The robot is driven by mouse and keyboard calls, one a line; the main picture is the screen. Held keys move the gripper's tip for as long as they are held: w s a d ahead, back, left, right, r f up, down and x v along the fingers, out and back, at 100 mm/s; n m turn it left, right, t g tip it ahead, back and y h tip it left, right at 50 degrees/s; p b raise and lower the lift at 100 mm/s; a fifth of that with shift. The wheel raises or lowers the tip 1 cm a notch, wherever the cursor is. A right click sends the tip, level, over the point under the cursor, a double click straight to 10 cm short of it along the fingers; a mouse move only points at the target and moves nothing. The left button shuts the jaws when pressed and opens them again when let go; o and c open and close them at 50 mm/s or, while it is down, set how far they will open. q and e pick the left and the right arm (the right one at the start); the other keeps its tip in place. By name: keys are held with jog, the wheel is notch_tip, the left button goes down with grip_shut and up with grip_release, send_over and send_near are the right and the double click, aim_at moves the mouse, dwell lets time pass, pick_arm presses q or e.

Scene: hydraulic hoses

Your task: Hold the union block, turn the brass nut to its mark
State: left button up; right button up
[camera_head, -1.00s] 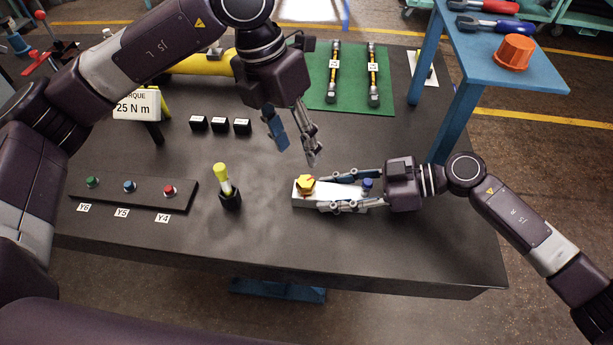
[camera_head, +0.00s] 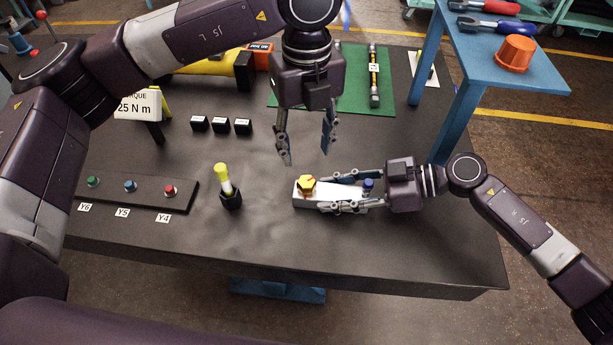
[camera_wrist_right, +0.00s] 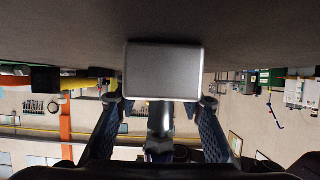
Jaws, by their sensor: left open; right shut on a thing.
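The union block (camera_head: 312,199) is a pale, oblong block lying on the dark table. The brass nut (camera_head: 306,184) sits on its left end, and red marking shows beside the nut. A blue fitting (camera_head: 368,184) stands at its right end. My right gripper (camera_head: 322,195) is shut on the block from the right, one finger along each long side. In the right wrist view the block's grey end face (camera_wrist_right: 163,71) fills the gap between the fingers. My left gripper (camera_head: 307,158) is open and empty, pointing down above and behind the nut, apart from it.
A yellow-topped marker (camera_head: 223,180) stands left of the block. A strip with green, blue and red buttons (camera_head: 150,199) lies farther left. Several small black blocks (camera_head: 221,125) and a green mat with hoses (camera_head: 352,110) are behind. A blue side table (camera_head: 500,60) stands at right.

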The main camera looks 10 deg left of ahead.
aim_at(306, 181)
pick_arm(q)
notch_tip(306, 181, down, 10)
jog(key=shift+r, duration=0.1)
dwell(0.4)
jog(key=c, duration=1.2)
jog(key=shift+o, duration=0.2)
